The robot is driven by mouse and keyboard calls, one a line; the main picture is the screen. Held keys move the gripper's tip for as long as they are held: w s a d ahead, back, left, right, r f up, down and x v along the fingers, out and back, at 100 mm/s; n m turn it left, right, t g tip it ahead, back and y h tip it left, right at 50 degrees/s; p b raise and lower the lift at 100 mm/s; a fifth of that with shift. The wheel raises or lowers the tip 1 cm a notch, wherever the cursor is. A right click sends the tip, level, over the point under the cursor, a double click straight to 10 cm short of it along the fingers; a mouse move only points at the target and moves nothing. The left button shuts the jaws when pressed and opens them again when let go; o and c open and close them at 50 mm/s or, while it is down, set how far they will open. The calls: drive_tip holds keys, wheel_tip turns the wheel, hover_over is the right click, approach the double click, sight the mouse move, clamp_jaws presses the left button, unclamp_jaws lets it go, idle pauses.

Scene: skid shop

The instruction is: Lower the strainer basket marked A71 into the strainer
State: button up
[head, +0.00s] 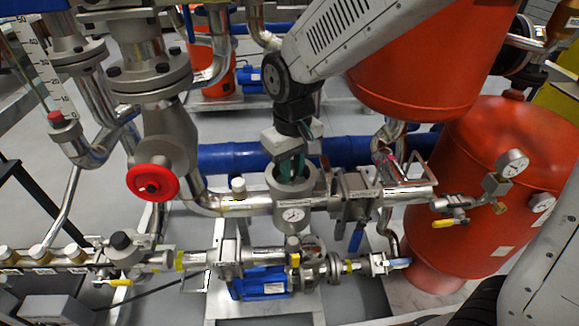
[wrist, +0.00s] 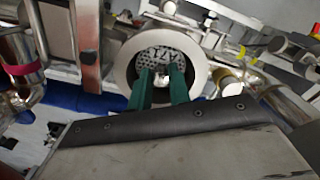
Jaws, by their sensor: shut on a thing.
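The strainer (head: 277,178) is a grey open-topped body with a round gauge on its front, set in the pipe run at the middle of the head view. In the wrist view its thick pale rim (wrist: 202,66) surrounds a round opening. The perforated metal strainer basket (wrist: 158,62) shows inside that opening, with dark characters on it that I cannot read surely. My gripper (head: 291,168) points down into the strainer mouth. Its green fingers are shut on the basket in the wrist view (wrist: 163,92). The basket's lower part is hidden, so I cannot tell how deep it sits.
A red handwheel valve (head: 153,182) stands left of the strainer. A valve with a blue lever (head: 355,238) is close on its right. A blue pipe (head: 235,157) runs behind. Red vessels (head: 500,180) fill the right side. A blue pump (head: 262,283) lies below.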

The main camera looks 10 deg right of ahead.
drive_tip(key=shift+f, duration=0.15)
drive_tip(key=o, duration=1.2)
drive_tip(key=shift+c, duration=0.2)
drive_tip(key=shift+r, duration=3.8)
drive_tip(key=shift+g, duration=0.4)
drive_tip(key=s+d, duration=0.1)
drive_tip(key=s, duration=0.1)
drive_tip(key=s+d, duration=0.1)
drive_tip(key=d, duration=0.1)
drive_tip(key=shift+s+f, duration=0.2)
drive_tip(key=shift+s, duration=0.2)
drive_tip(key=s+d+r+m+t, duration=0.1)
drive_tip(key=s+d+r+m, duration=0.1)
drive_tip(key=s+d, duration=0.5)
drive_tip(key=s+d+r+m+t, duration=0.1)
drive_tip(key=s+d+r+m, duration=0.2)
drive_tip(key=s+d, duration=0.5)
drive_tip(key=shift+s+d+m, duration=0.15)
drive_tip(key=shift+d+m, duration=0.15)
drive_tip(key=shift+d, duration=0.7)
